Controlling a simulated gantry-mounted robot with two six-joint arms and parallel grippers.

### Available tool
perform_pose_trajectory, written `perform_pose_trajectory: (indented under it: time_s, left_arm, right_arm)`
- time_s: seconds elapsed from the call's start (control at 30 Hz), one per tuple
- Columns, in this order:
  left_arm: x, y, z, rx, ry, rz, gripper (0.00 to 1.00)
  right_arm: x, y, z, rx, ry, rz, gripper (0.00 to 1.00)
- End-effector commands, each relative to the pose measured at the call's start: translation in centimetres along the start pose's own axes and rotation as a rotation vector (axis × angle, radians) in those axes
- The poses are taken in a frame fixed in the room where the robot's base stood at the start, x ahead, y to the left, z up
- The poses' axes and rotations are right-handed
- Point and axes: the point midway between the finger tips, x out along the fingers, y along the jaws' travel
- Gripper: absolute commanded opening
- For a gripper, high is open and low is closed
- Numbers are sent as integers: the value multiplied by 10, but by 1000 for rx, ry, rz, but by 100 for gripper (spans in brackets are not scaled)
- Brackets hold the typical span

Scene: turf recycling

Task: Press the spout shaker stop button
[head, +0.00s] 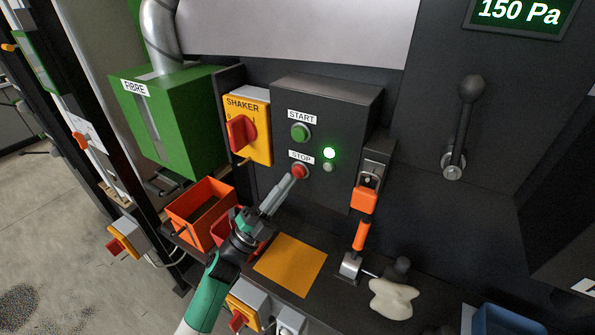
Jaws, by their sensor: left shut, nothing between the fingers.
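The red stop button (300,171) sits on the dark control box (340,115), under a STOP label. A green start button (299,132) is above it, and a lit green lamp (329,153) glows to its right. My left gripper (293,178) is shut and empty, with its tips at the lower left edge of the stop button. I cannot tell whether the tips touch it. My right gripper does not show.
A yellow SHAKER switch (259,146) with a red knob is left of the box. An orange bin (178,207) and a red bin stand below. An orange-handled latch (361,235) is at the right. A yellow plate (290,264) lies on the ledge.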

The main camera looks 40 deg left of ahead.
Motion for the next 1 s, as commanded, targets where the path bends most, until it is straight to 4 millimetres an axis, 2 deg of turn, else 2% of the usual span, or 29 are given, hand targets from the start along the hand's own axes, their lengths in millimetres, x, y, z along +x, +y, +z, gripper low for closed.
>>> perform_pose_trajectory:
  time_s: [0.17,0.63,1.0]
  left_arm:
    - [-1,-3,-2,0,0,0,0]
    - [-32,-25,-24,0,-1,0,0]
    - [-35,-25,-25,0,0,0,0]
  right_arm:
    - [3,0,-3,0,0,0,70]
    - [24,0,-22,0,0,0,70]
    - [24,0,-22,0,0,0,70]
